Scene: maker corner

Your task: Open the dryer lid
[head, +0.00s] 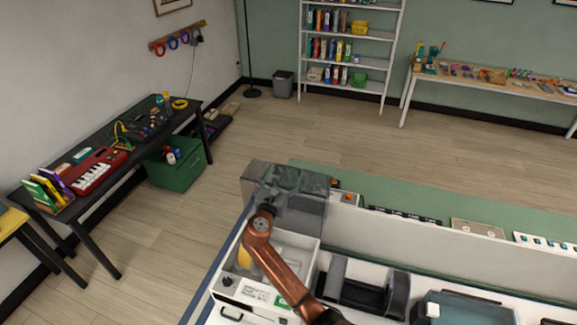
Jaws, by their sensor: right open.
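The dryer (228,291) is a white open-topped box on the bench at the lower middle, with a small black knob and a green label on its front. A yellow thing (244,257), perhaps a spool, shows inside it. Its smoky see-through lid (312,214) stands raised at the back of the box, so the top looks open. My copper right arm reaches over the box. My right gripper (283,183) is open at the raised lid, blurred by the smoky plastic; I cannot tell whether it touches it. My left gripper is not in view.
Right of the dryer are a black holder (352,290) and a blue-grey case (465,308). A low grey panel (430,252) runs behind them, with small parts on a green strip beyond. A black side table (130,150) and green crate (176,172) stand left across clear floor.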

